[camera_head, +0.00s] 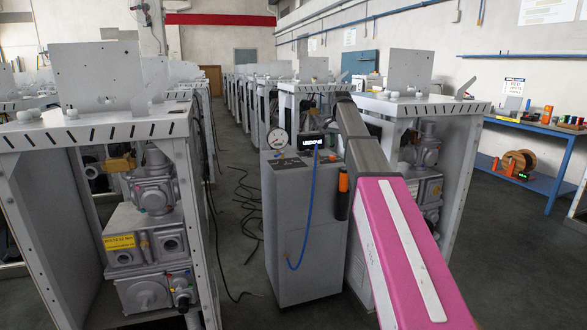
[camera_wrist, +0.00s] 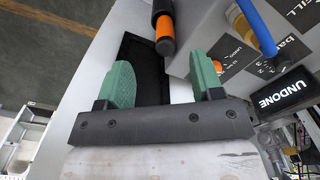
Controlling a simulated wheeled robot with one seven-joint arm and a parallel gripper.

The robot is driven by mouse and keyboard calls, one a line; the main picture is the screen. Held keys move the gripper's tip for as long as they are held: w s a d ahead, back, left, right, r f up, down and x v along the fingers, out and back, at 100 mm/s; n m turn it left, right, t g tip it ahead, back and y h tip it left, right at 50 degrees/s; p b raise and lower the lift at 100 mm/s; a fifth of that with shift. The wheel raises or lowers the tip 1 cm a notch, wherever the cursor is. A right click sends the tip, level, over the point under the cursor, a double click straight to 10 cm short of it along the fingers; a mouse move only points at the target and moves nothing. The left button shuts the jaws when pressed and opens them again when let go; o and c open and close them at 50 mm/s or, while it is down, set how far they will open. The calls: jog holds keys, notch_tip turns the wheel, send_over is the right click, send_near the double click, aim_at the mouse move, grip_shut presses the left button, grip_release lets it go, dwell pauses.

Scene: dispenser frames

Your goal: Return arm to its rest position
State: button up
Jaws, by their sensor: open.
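My gripper (camera_wrist: 160,80) shows in the wrist view with its two green fingertips spread wide apart and nothing between them. A black recessed area lies behind and between the fingers. In the head view my pink and grey arm stretches forward from the lower right, and the gripper itself cannot be made out there. The arm's far end is close to a grey cabinet (camera_head: 292,225). A black and orange handle (camera_wrist: 164,32) is just beyond the fingers, apart from them; it also shows on the cabinet's right side in the head view (camera_head: 343,190).
The cabinet carries a round gauge (camera_head: 278,140), a display reading "UNDONE" (camera_head: 310,143) and a blue hose (camera_head: 308,205). Dispenser frames stand at the left (camera_head: 90,132) and right (camera_head: 425,104). Cables lie on the aisle floor (camera_head: 240,210). A blue bench (camera_head: 535,128) is far right.

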jog(key=s+f+n, duration=0.2)
jog(key=s+f, duration=0.6)
jog(key=f, duration=0.5)
jog(key=s+f+n, duration=0.2)
jog(key=s+f, duration=0.6)
jog(key=f, duration=0.6)
jog(key=s+f+n, duration=0.1)
jog(key=s+f, duration=0.7)
jog(key=s, duration=0.2)
jog(key=s+f+n, duration=0.2)
jog(key=s+f, duration=0.5)
jog(key=s, duration=0.4)
jog(key=shift+f, duration=0.35)
